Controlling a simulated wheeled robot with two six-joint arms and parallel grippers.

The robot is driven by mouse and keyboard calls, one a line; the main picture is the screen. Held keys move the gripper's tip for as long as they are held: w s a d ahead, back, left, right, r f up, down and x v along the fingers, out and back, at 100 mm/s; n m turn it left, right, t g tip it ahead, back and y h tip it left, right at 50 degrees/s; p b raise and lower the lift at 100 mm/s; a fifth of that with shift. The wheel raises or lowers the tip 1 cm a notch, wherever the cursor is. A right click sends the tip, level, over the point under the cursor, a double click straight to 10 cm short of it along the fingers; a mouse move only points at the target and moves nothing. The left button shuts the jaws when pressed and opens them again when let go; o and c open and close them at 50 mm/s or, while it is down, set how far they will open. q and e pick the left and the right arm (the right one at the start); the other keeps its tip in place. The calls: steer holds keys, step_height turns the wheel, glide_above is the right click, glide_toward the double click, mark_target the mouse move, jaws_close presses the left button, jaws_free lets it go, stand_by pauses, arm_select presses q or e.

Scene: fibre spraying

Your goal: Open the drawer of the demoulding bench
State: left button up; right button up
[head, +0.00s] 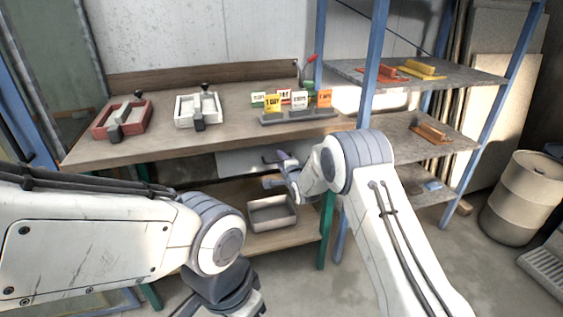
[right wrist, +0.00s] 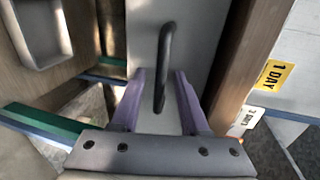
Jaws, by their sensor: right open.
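The demoulding bench (head: 160,149) has a wooden top, with a pale grey drawer front (head: 235,164) under its front edge. The drawer looks shut. Its dark bar handle (head: 269,159) is partly hidden by my right gripper (head: 276,172) in the head view. In the right wrist view the handle (right wrist: 166,60) stands out from the drawer front (right wrist: 196,40). The purple fingers of my right gripper (right wrist: 160,76) are open, one on each side of the handle's near end, with gaps visible. My left arm shows at lower left, but its gripper fingers are out of the picture.
On the bench top are a red mould (head: 105,124), a white mould (head: 184,112) and a rack (head: 300,117) of coloured day cards. A grey tray (head: 272,224) sits on the lower shelf. A blue-posted shelf unit (head: 372,70) and a barrel (head: 524,195) stand at right.

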jaws_close()
stand_by(1.3)
